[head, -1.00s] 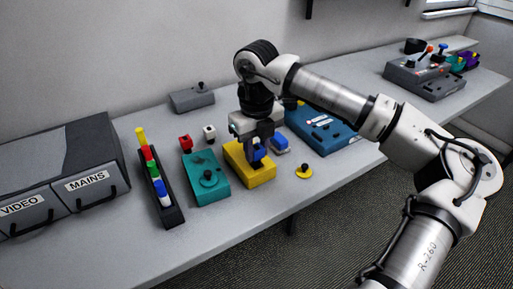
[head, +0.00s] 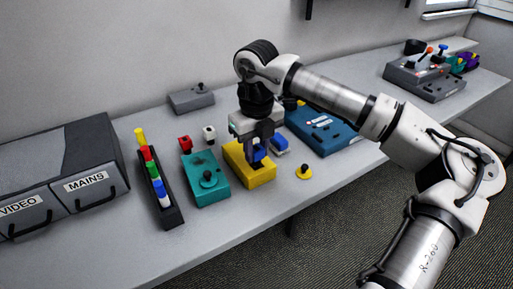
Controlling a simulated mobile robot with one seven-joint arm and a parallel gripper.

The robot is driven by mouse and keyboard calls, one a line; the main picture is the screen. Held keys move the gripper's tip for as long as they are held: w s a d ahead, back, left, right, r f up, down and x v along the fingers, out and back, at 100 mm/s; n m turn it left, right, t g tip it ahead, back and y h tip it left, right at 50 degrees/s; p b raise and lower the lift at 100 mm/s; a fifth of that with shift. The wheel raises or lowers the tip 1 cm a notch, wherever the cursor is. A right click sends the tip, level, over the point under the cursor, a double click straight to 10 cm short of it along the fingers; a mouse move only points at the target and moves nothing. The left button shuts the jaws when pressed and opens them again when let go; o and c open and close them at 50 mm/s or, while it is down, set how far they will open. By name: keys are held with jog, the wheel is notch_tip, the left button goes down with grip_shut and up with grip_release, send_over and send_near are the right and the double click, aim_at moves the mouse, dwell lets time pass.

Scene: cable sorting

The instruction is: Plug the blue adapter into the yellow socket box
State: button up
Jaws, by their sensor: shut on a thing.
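The yellow socket box (head: 262,180) sits on the grey table in the middle of the head view. My gripper (head: 258,154) points down over it and is shut on the blue adapter (head: 259,152). The adapter is at the top of the yellow box, over its dark socket area. I cannot tell whether it is seated in the socket or just above it. The fingers hide part of the adapter and of the box.
A teal box (head: 205,187) stands close on the left, beside a dark rack (head: 168,207) of coloured pieces. A blue-and-white adapter (head: 280,144) and a blue device (head: 325,133) lie behind to the right. A yellow round piece (head: 304,172) lies at right. The front table strip is clear.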

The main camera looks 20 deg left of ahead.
jog(key=shift+f+b, duration=1.05)
jog(key=shift+b, duration=0.1)
dwell(0.8)
jog(key=o, duration=1.5)
jog(key=shift+o, duration=0.2)
jog(key=shift+r, duration=0.15)
jog(key=shift+r+p, duration=2)
jog(key=shift+r, duration=1.4)
